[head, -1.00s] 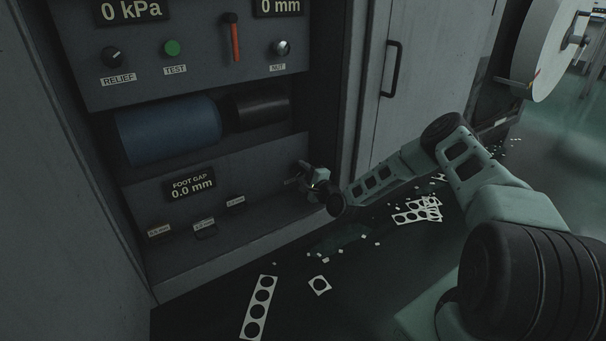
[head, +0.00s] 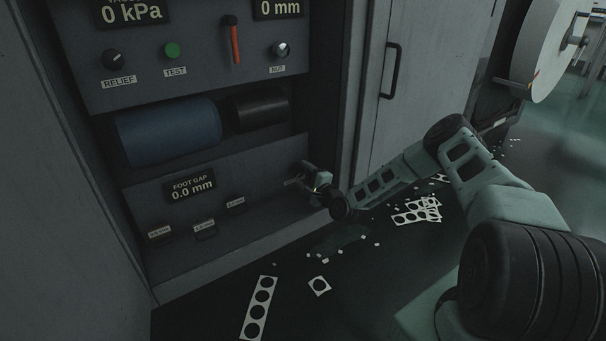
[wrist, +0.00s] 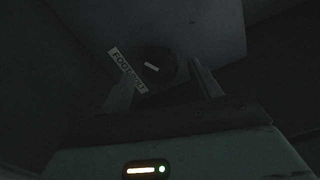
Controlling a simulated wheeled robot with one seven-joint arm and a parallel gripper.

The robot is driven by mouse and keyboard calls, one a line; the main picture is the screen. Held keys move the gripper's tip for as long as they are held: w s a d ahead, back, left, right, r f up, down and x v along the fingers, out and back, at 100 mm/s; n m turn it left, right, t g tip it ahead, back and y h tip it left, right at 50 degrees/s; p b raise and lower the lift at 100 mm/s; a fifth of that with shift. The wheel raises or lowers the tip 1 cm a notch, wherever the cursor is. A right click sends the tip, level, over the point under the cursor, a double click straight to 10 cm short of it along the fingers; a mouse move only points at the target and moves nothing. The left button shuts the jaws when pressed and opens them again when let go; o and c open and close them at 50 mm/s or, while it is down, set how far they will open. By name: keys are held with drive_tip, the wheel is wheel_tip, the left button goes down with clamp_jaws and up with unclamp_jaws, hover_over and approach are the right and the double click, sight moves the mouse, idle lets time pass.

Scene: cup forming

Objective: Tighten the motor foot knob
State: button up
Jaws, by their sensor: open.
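The motor foot knob (wrist: 158,66) is a dark round knob with a pale index mark, on a grey panel in the wrist view. A white label (wrist: 128,70), seen rotated and hard to read, sits just left of it. My gripper (wrist: 166,80) is open, with one finger on each side of the knob in the picture; contact cannot be made out. In the head view my gripper (head: 293,181) is at the right end of the lower panel (head: 262,178), and the knob is hidden behind it. The foot gap display (head: 193,187) reads 0.0 mm.
Small labelled shims (head: 205,229) lie on the ledge left of my gripper. The blue motor (head: 170,131) is above. A cabinet door with a black handle (head: 391,69) stands to the right. Punched strips (head: 258,308) and scraps litter the floor.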

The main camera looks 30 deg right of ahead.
drive_tip(key=s+p, duration=0.6)
drive_tip(key=s, duration=1)
drive_tip(key=shift+d, duration=0.25)
